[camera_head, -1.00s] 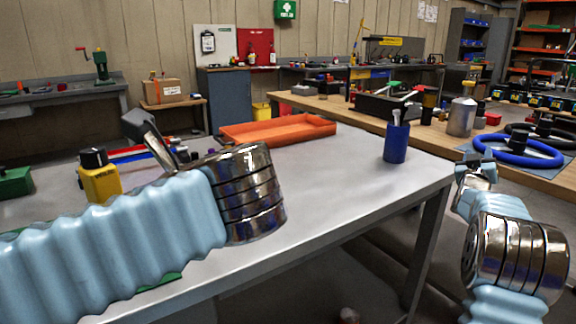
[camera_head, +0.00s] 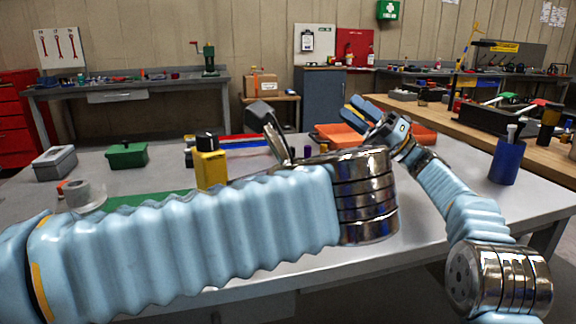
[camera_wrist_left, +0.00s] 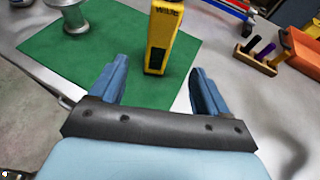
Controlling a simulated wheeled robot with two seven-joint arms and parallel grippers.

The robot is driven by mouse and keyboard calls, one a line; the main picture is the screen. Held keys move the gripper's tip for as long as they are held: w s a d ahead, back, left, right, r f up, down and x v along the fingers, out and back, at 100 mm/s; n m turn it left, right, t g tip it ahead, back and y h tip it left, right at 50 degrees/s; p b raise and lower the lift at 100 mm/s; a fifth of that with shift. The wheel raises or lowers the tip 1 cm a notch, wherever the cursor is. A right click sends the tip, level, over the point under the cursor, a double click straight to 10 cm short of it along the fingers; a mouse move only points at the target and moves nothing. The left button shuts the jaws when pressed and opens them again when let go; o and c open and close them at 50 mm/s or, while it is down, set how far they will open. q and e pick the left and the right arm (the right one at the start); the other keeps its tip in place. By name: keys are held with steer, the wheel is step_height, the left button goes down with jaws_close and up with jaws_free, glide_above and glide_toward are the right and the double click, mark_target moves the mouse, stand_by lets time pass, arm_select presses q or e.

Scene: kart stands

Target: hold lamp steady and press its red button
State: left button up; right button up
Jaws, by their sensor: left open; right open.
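A yellow upright body with a black top (camera_head: 210,163), which looks like the lamp, stands on the green mat (camera_wrist_left: 105,65). The left wrist view shows the yellow lamp (camera_wrist_left: 163,35) with a dark patch low on its side. I cannot make out a red button. My left gripper (camera_wrist_left: 158,72) is open and empty; the lamp is just beyond and between its fingertips, without visible contact. In the head view my left forearm hides most of that hand. My right gripper (camera_head: 360,112) is open, above the table's far right part, well right of the lamp.
A grey spool-like part (camera_head: 86,196) sits left of the lamp. A green box (camera_head: 127,155) and a grey box (camera_head: 54,163) stand farther left. An orange tray (camera_head: 425,136) is behind my right gripper. A blue cup (camera_head: 505,163) stands at right.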

mark_target(211, 169)
arm_select(q)
steer(key=x, duration=1.4)
steer(key=shift+d, duration=0.1)
arm_select(e)
steer(key=s+a+f+n+g+h, duration=0.2)
steer(key=s+a+f+n+g, duration=0.2)
steer(key=a+g, duration=0.2)
steer(key=s+a+f+n+g+h, duration=0.3)
steer(key=s+a+f+n+g, duration=0.1)
steer(key=a+g, duration=0.3)
steer(key=shift+s+a+f+n+g, duration=0.35)
steer(key=shift+a+n, duration=0.25)
steer(key=shift+a, duration=0.6)
arm_select(q)
steer(key=shift+c, duration=0.2)
steer(key=c, duration=1.2)
steer(key=shift+c, duration=0.4)
arm_select(e)
jaws_close()
steer(key=shift+r, duration=0.1)
